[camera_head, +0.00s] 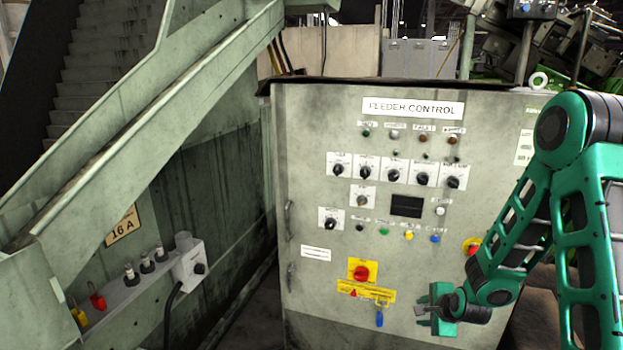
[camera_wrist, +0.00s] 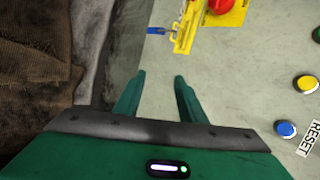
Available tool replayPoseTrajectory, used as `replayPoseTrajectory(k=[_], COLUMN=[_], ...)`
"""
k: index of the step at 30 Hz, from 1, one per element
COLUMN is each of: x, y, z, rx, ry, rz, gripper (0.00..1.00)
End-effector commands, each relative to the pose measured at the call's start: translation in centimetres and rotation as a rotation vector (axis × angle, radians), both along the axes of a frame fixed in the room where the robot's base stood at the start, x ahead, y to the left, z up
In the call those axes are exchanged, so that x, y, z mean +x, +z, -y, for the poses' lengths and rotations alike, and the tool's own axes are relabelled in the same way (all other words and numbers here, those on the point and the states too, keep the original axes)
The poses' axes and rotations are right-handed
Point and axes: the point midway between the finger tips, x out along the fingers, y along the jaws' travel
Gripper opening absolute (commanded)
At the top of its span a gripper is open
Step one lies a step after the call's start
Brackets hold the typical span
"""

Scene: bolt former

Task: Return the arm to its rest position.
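My gripper (camera_head: 424,312) is at the lower right of the head view, in front of the lower part of the feeder control cabinet (camera_head: 310,215). My green arm bends down to it from the right edge. In the wrist view my gripper (camera_wrist: 158,85) shows two green fingers apart, with nothing between them but the pale panel behind. The red rotary switch on its yellow plate (camera_head: 362,272) is left of my gripper; it also shows at the top of the wrist view (camera_wrist: 221,5). A blue padlock (camera_head: 379,319) hangs below it. I cannot tell the exact gap to the panel.
The cabinet carries several knobs and buttons, with a blue button (camera_head: 435,239) above my gripper and a red emergency button (camera_head: 472,246) partly behind my arm. A green sloping chute (camera_head: 150,120) stands left. A grey box (camera_head: 188,262) and padlocks (camera_head: 97,301) sit below it.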

Motion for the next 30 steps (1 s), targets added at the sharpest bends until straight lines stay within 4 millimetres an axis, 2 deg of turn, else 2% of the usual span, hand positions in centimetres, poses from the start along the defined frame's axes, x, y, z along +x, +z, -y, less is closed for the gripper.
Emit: replayPoseTrajectory(k=[1,8,15,20,24,30], x=[-0.6,-5.3,-12.0,-17.3,-22.3,-29.9], y=[1.5,6.5,11.9,15.3,18.0,21.2], z=[0.9,5.0,8.5,9.9,10.6,10.3], rx=[-0.059,-0.294,-0.461,-0.521,-0.54,-0.519], ry=[0.042,0.235,0.426,0.554,0.669,0.845], rz=[-0.019,-0.162,-0.323,-0.425,-0.502,-0.575], gripper=[0.37,0.37,0.37,0.37,0.37,0.37])
